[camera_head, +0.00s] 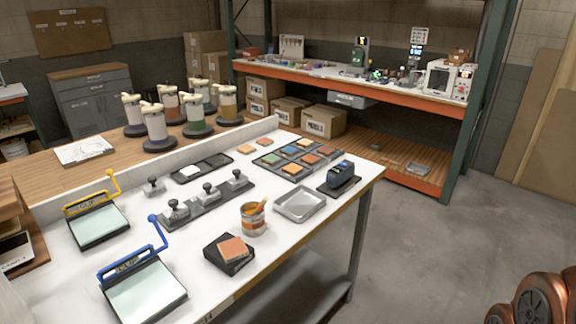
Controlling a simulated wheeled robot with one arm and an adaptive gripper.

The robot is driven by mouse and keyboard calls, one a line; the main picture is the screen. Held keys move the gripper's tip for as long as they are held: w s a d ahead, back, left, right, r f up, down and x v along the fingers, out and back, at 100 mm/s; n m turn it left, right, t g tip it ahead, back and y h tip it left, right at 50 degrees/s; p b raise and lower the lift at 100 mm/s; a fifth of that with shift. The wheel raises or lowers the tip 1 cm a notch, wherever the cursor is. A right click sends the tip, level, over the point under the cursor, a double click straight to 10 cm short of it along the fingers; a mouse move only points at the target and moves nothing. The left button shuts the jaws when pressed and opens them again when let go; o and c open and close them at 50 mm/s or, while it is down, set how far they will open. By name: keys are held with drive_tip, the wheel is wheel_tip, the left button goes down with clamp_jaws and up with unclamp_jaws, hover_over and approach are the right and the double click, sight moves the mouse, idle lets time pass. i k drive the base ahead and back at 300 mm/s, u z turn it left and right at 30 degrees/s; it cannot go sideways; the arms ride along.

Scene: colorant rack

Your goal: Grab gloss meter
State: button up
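My gripper is not in view.
Left of the device are an empty metal tray (299,205), a sample board with coloured squares (268,160) and an open can (253,219). A black block with an orange tile (232,249) lies nearer. An orange-edged shelf (350,85) stands behind.

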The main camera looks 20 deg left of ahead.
sight(337, 175)
drive_tip(key=u, duration=1.05)
drive_tip(key=i, duration=0.9)
drive_tip(key=u, duration=0.95)
